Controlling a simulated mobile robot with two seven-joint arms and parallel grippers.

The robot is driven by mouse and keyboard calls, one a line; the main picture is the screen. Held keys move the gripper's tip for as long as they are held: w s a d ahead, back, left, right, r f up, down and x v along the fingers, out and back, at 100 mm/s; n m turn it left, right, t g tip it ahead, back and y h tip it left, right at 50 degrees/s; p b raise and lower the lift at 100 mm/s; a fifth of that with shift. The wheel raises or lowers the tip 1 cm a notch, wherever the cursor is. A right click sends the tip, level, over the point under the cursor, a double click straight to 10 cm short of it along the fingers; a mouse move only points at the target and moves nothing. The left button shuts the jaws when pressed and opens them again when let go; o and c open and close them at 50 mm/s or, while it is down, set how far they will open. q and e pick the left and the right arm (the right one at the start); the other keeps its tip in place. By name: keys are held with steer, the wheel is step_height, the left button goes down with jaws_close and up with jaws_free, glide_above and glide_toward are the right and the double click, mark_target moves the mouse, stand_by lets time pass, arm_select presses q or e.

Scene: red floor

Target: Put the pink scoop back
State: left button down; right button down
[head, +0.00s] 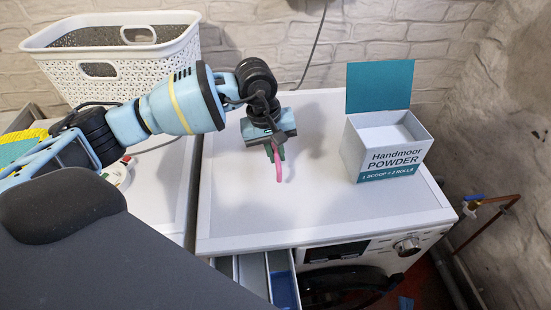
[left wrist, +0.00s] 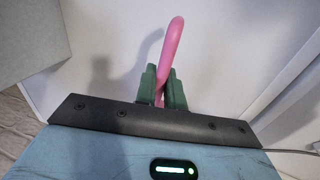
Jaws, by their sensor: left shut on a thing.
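The pink scoop (head: 278,168) is in my left gripper (head: 275,153), above the white top of the washing machine (head: 240,200). In the left wrist view, the scoop's curved pink handle (left wrist: 172,45) stands up between the green fingers of the left gripper (left wrist: 163,88), which are shut on it. The rest of the scoop is hidden. The powder box (head: 388,155), marked "Handmoor POWDER", stands to the right of the gripper on the machine top. Its teal lid (head: 380,86) is up and its top is open, with white inside. My right gripper is not in view.
A white laundry basket (head: 120,75) stands at the back left. The detergent drawer (head: 253,272) at the machine's front is pulled out. A brick wall (head: 330,40) is behind, and a pipe with a blue-handled tap (head: 480,203) is at the right. The machine top's front middle is clear.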

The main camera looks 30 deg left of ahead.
arm_select(q)
steer(key=shift+f, duration=1.35)
steer(key=shift+f, duration=0.2)
steer(key=c, duration=1.5)
jaws_free()
steer(key=shift+r, duration=0.1)
step_height(320, 180, up, 12)
steer(key=s+a, duration=0.1)
steer(key=a, duration=0.1)
steer(key=shift+s, duration=0.2)
